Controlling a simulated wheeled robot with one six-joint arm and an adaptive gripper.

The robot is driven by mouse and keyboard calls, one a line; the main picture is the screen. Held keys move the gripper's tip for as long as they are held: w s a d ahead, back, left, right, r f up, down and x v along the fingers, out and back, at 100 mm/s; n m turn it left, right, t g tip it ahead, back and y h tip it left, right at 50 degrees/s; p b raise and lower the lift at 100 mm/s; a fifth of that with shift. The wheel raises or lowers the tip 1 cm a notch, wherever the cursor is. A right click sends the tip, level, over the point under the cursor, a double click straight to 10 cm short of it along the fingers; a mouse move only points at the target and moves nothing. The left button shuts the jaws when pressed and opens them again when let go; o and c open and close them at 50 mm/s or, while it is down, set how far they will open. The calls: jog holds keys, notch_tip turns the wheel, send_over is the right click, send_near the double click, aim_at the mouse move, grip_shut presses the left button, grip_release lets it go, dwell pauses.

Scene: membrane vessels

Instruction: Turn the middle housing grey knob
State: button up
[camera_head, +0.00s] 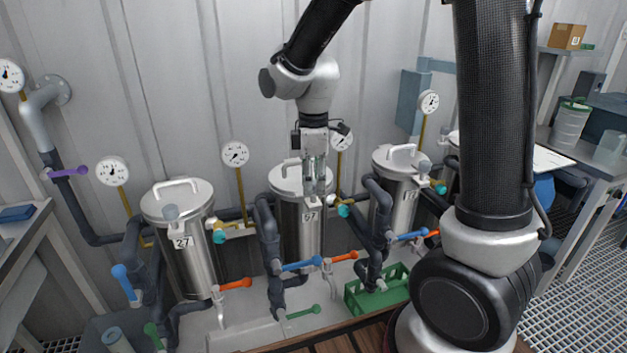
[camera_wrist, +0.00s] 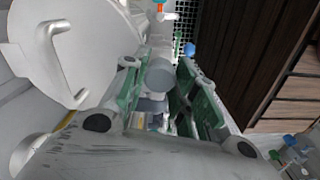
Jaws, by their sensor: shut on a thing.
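The middle housing (camera_head: 301,235) is an upright steel vessel with a domed lid and handle, at the centre of the head view. Its lid (camera_wrist: 75,45) fills the upper left of the wrist view. My gripper (camera_head: 315,192) points down at the front of this housing, beside its lid. In the wrist view, my gripper (camera_wrist: 160,85) has its green-grey fingers on either side of the round grey knob (camera_wrist: 161,74), and is shut on it. My gripper hides this knob in the head view.
Similar housings stand at left (camera_head: 183,245) and right (camera_head: 399,190). Dark pipes with blue handles (camera_head: 303,265), orange handles (camera_head: 236,284) and gauges (camera_head: 235,154) crowd around. A green crate (camera_head: 362,302) stands low at right. My arm blocks part of the right side.

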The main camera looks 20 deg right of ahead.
aim_at(314, 182)
jog(key=m, duration=1.3)
jog(key=shift+m, duration=2.1)
jog(key=o, duration=1.1)
jog(key=shift+c, duration=0.2)
notch_tip(314, 182, up, 12)
